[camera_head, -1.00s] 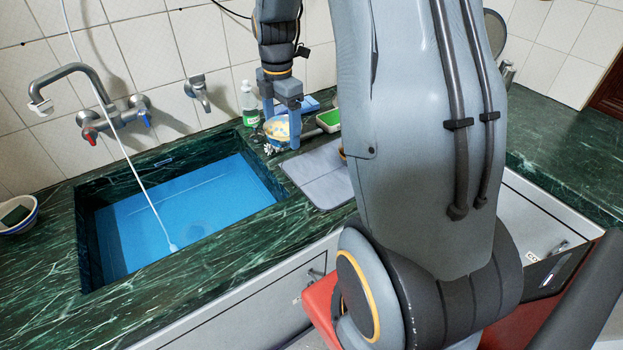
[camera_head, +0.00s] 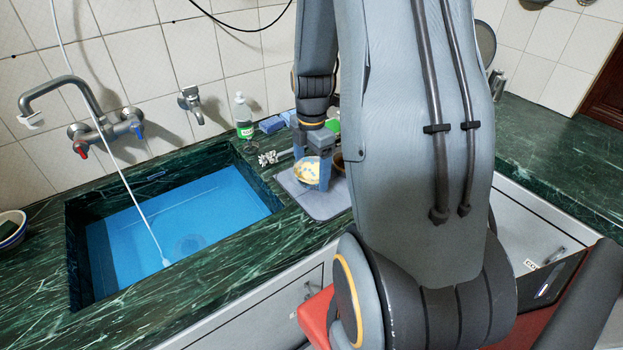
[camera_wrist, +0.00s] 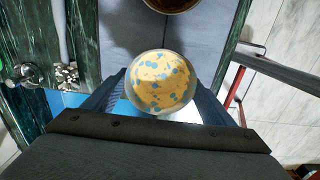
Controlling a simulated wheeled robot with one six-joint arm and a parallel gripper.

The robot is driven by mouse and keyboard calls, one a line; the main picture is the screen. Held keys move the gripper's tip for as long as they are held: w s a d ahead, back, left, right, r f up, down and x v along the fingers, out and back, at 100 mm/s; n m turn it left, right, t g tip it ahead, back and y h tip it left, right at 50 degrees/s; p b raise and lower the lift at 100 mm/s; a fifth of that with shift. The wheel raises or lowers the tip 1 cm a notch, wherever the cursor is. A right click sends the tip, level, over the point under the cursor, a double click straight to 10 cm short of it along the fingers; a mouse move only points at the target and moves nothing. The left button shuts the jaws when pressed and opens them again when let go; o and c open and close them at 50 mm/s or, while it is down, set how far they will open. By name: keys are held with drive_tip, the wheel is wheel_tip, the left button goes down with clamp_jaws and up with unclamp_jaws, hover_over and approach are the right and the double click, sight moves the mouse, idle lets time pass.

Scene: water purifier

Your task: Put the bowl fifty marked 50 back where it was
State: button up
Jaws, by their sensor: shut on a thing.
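My gripper (camera_head: 314,172) is shut on a small round bowl (camera_head: 307,170), yellow with blue spots. The bowl also shows between the two blue fingers in the wrist view (camera_wrist: 161,82). No number 50 can be read on it. In the head view my gripper holds the bowl over a grey mat (camera_head: 318,203) on the counter right of the sink; whether it touches the mat I cannot tell. A brown bowl (camera_wrist: 172,4) stands on the mat, cut off by the top edge of the wrist view and mostly hidden behind my arm in the head view.
The blue-bottomed sink (camera_head: 185,220) lies left of the mat. A bottle with a green label (camera_head: 243,117), blue sponges (camera_head: 271,125) and a crumpled silvery thing (camera_head: 268,158) stand behind. A bowl with a dark sponge (camera_head: 10,230) is at the far left.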

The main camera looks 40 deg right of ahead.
drive_tip(key=shift+f+p, duration=0.3)
drive_tip(key=shift+f, duration=1.45)
drive_tip(key=shift+f, duration=0.1)
drive_tip(key=o, duration=1.4)
drive_tip(key=shift+o, duration=0.2)
wheel_tip(320, 180, up, 12)
drive_tip(key=f+b, duration=0.1)
drive_tip(key=b, duration=0.1)
drive_tip(key=s+a+m, duration=0.4)
drive_tip(key=a+m, duration=0.5)
drive_tip(key=s+a+m+t, duration=0.1)
drive_tip(key=s+a+m, duration=0.4)
drive_tip(key=a+m, duration=0.4)
drive_tip(key=shift+a, duration=0.5)
